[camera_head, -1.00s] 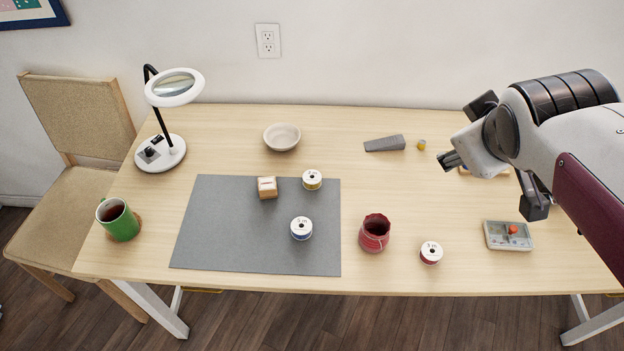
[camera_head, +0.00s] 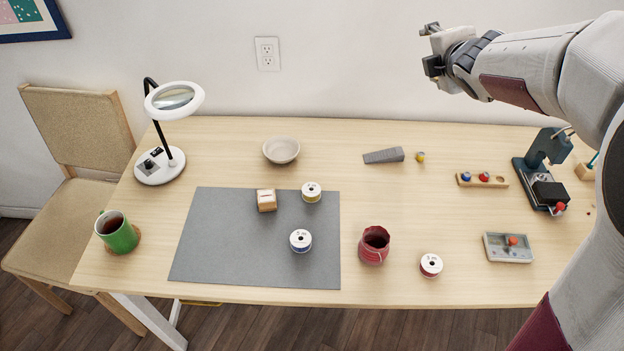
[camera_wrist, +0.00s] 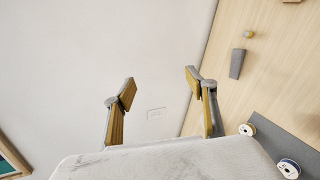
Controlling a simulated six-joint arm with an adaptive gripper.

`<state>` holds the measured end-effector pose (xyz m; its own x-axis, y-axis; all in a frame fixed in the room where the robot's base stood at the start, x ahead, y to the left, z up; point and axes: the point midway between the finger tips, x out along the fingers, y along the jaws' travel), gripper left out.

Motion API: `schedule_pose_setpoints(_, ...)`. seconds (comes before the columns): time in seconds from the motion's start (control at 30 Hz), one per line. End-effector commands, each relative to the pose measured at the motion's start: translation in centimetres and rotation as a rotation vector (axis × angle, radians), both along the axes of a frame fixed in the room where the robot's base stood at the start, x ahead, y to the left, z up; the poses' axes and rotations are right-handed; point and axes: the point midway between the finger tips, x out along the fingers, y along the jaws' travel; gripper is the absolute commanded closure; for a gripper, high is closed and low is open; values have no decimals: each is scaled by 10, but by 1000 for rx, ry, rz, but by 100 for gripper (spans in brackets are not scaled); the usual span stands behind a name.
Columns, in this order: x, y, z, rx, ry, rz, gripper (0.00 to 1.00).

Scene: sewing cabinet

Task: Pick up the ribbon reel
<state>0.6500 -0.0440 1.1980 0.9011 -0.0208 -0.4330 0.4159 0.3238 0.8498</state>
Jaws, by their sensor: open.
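Three ribbon reels with white flanges show in the head view. A yellow-rimmed reel (camera_head: 311,192) and a blue reel (camera_head: 301,241) stand on the grey mat (camera_head: 215,262). A red reel (camera_head: 431,265) stands on the bare table near the front edge. The yellow reel (camera_wrist: 247,129) and blue reel (camera_wrist: 289,168) also show at the lower right of the wrist view. My gripper (camera_head: 430,46) is high above the back of the table, against the wall, far from all reels. In the wrist view its fingers (camera_wrist: 160,88) are apart with nothing between them.
On the table (camera_head: 230,150) are a red pot (camera_head: 374,245), a wooden block (camera_head: 266,200), a bowl (camera_head: 281,150), a grey wedge (camera_head: 384,156), a magnifier lamp (camera_head: 160,165), a green mug (camera_head: 117,231), a grey tray (camera_head: 508,248) and a dark machine (camera_head: 545,170).

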Motion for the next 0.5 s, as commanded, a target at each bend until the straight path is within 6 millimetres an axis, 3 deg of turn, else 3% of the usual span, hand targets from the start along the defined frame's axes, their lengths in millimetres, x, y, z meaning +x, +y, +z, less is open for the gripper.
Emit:
schedule_pose_setpoints(0.2,43,18,-22,-189,-34,206,44)
schedule_pose_setpoints(0.5,85,49,-64,-431,-101,501,44)
